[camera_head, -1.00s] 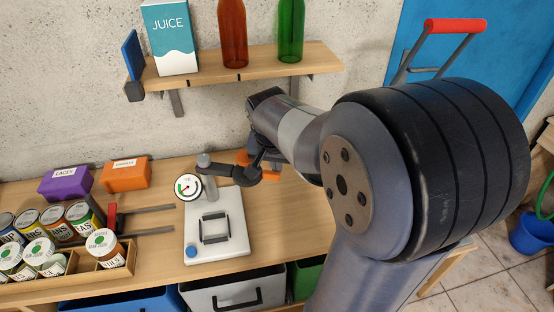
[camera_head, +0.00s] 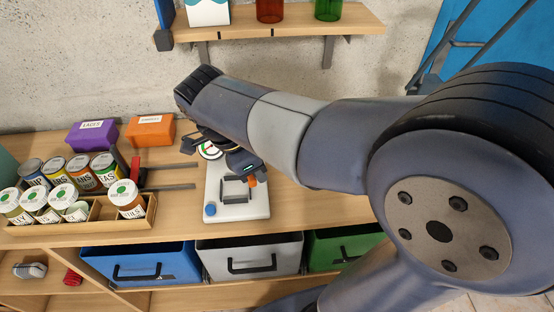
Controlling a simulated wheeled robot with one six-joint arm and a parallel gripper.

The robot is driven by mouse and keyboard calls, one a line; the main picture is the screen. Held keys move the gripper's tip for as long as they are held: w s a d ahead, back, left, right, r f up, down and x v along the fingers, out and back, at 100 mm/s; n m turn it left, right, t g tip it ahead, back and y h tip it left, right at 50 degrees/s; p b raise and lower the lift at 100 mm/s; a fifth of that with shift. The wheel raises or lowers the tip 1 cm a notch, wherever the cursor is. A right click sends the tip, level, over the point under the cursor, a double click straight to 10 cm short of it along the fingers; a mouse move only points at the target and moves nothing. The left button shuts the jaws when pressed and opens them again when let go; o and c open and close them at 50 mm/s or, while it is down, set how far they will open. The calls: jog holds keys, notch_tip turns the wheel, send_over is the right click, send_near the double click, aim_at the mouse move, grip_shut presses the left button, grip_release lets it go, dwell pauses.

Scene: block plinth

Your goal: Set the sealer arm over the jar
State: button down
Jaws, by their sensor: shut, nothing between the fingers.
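The sealer has a white base (camera_head: 252,208) on the bench, with a blue knob (camera_head: 210,210) at its front left and a black square frame (camera_head: 235,189) on top. The frame appears empty. The sealer's round gauge (camera_head: 210,151) shows only in part behind my wrist. Its post and swinging arm are hidden by my own arm. My gripper (camera_head: 244,164) is low over the back of the sealer, largely covered by my wrist. It is shut with nothing in it. I cannot tell whether it touches the sealer arm. Several lidded jars (camera_head: 124,198) stand at the left.
The jars stand in and around a wooden rack (camera_head: 104,223). Purple (camera_head: 92,135) and orange (camera_head: 150,132) boxes stand behind. Dark rails (camera_head: 170,188) lie left of the sealer. A shelf with bottles (camera_head: 290,27) hangs above. Bins (camera_head: 140,263) sit below the bench.

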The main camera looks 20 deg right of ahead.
jog(key=shift+a+m+g, duration=0.15)
jog(key=shift+a+m, duration=0.35)
jog(key=shift+a, duration=0.75)
jog(key=shift+a+m+g, duration=0.15)
jog(key=shift+a+m, duration=0.35)
jog(key=shift+a, duration=0.75)
jog(key=shift+w+a, duration=0.1)
